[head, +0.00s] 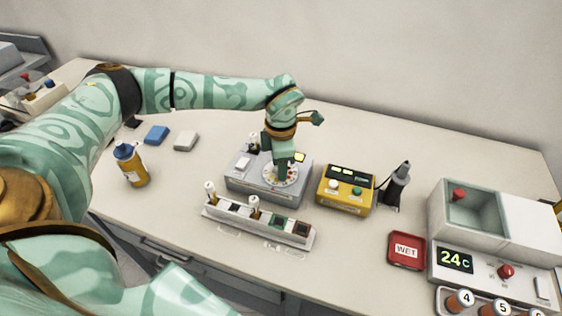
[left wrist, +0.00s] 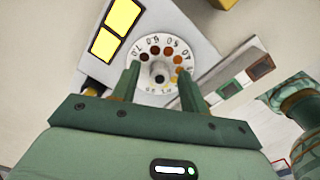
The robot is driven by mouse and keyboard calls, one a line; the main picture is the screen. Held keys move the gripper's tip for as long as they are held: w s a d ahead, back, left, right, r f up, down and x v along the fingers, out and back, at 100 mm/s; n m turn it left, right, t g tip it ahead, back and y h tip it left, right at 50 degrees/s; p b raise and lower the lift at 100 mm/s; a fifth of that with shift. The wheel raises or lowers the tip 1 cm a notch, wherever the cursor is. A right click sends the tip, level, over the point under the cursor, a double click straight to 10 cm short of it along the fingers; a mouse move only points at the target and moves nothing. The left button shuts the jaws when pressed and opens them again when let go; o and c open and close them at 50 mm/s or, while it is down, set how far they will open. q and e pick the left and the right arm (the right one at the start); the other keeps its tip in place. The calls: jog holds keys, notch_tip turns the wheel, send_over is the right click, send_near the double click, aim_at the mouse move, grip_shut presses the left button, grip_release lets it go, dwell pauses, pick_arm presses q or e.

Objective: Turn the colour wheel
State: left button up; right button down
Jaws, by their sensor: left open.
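The colour wheel (head: 281,175) is a white numbered disc on top of a grey box (head: 262,191). In the left wrist view the wheel (left wrist: 146,55) carries a ring of amber to dark brown spots and a central knob (left wrist: 159,72). My left gripper (head: 283,163) is right over the wheel, pointing down and hiding part of it. In the left wrist view its two fingers (left wrist: 158,80) are apart, one on each side of the knob, with nothing held. I cannot tell whether the fingertips touch the wheel. My right gripper is not in view.
A white rack (head: 258,222) with small bottles stands in front of the grey box. A yellow meter (head: 345,190) and a dark handheld tool (head: 398,185) are to its right. A yellow bottle with a blue cap (head: 131,165) is at left. A red WET tray (head: 406,250) is at right.

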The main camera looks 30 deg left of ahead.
pick_arm(q)
notch_tip(320, 180, up, 16)
jog(key=p, duration=0.2)
jog(key=shift+s+d+r, duration=0.15)
jog(key=shift+s, duration=0.05)
dwell(0.4)
